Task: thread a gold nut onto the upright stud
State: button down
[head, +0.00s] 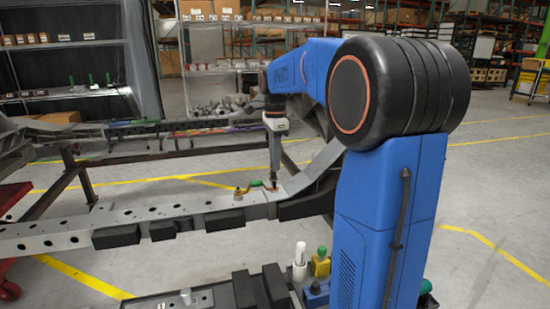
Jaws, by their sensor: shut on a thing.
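My gripper (273,177) points straight down at the grey chassis rail (190,211), its tip right at or just above the rail's top. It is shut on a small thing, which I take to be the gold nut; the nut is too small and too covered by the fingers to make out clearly. Copper-gold colour shows around the tip. The upright stud under the tip cannot be told apart from the gripper. A second small gold-brown fitting (240,193) stands on the rail just left of the gripper. A green piece (256,183) lies between them.
Black blocks (117,236) sit along the rail's near side. A curved grey frame part (318,168) rises right of the gripper. In front is a dark tray (205,299) with a white bottle (300,260) and a yellow green-capped bottle (321,263) beside it. Shelves stand behind.

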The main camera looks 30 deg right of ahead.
jog(key=shift+f, duration=1.75)
jog(key=shift+a+f, duration=0.1)
jog(key=shift+f, duration=0.05)
jog(key=shift+f, duration=0.6)
jog(key=shift+f, duration=0.2)
jog(key=shift+f, duration=0.3)
jog(key=n, duration=0.5)
jog(key=shift+f, duration=0.1)
jog(key=n, duration=0.5)
jog(key=shift+f, duration=0.1)
